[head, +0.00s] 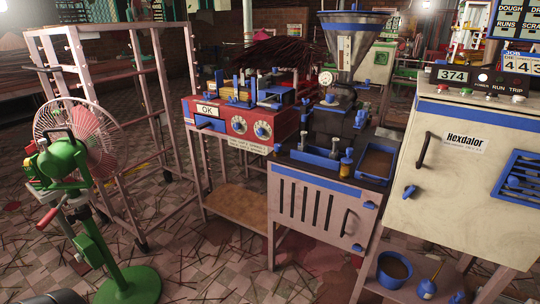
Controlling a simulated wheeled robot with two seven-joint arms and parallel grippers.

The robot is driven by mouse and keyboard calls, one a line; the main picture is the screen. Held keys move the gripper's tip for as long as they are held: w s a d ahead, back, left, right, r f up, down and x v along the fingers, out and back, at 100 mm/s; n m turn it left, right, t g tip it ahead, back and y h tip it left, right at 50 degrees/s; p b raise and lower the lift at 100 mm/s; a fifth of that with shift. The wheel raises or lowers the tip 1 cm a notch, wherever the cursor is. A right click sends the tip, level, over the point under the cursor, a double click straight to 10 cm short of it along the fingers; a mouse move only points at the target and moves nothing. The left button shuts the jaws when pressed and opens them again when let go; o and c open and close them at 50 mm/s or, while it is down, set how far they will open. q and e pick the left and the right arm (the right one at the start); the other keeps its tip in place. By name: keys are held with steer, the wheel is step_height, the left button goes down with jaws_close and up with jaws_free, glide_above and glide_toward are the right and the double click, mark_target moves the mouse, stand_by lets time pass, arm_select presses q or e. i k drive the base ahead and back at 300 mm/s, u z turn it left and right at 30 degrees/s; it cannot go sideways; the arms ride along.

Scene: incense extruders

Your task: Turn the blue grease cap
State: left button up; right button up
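The extruder (338,122) is a dark machine body under a grey hopper (350,45), right of the middle in the head view. A small blue part (330,98) sits on its top below a round gauge. Another blue part (361,118) is at its right side. Either may be the grease cap; they are too small to tell apart. Neither of my grippers is in view, and nothing is seen touching the blue parts.
A red machine (236,127) marked OK stands left of the extruder. A cream Hexdalor cabinet (455,185) stands to its right. A blue tray (316,156) lies at the counter's front. A green pedestal fan (128,285) and a rack are at left. The tiled floor in front is open, strewn with sticks.

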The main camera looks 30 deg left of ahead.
mark_target(278, 147)
steer(key=u, duration=0.1)
steer(key=k, duration=0.2)
steer(key=z, duration=0.1)
steer(key=i, duration=1.05)
steer(key=u, duration=0.75)
